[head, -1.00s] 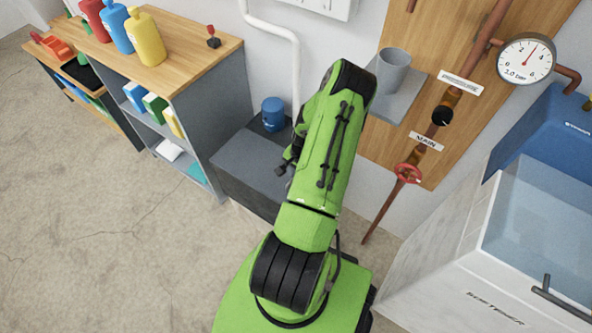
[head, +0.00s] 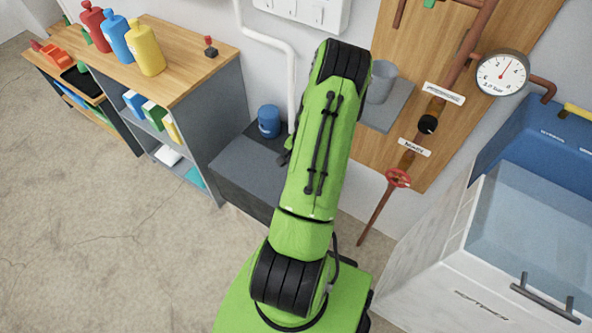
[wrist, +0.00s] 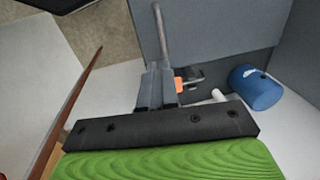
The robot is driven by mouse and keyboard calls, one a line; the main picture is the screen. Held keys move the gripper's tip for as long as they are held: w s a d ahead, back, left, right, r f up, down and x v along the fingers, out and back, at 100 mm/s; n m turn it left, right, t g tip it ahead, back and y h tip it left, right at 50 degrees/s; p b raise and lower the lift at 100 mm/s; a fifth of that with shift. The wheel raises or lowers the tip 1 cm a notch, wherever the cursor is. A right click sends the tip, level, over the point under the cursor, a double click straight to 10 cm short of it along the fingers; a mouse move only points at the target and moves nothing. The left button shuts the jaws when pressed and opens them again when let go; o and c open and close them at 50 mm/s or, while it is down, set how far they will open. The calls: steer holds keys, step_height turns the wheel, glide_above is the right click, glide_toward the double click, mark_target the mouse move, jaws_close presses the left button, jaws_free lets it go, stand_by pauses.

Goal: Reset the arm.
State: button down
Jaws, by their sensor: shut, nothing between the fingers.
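My green arm stands in the middle of the head view, its forearm tilted up toward the wall. My gripper is mostly hidden behind the forearm in the head view, where only a small dark part shows at its left edge. In the wrist view, the gripper's fingers (wrist: 158,72) are close together, shut and empty. A thin grey rod shows just beyond them, and a small orange spot is beside them. A blue cup (wrist: 256,87) lies to the right of the fingers in that view, apart from them. It stands on a dark grey box (head: 245,170) in the head view.
A shelf unit (head: 190,85) with several bottles is at the left. A pipe board (head: 440,150) with a gauge (head: 502,73) and red valve wheel (head: 398,178) is close to the right of my arm. A grey cup (head: 382,85) sits behind it. Floor is free at left.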

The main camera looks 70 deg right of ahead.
steer(key=shift+s+a+r, duration=0.1)
steer(key=shift+s+r, duration=0.1)
steer(key=shift+r, duration=0.45)
steer(key=shift+s+r, duration=0.15)
steer(key=shift+r, duration=0.45)
steer(key=shift+r, duration=0.1)
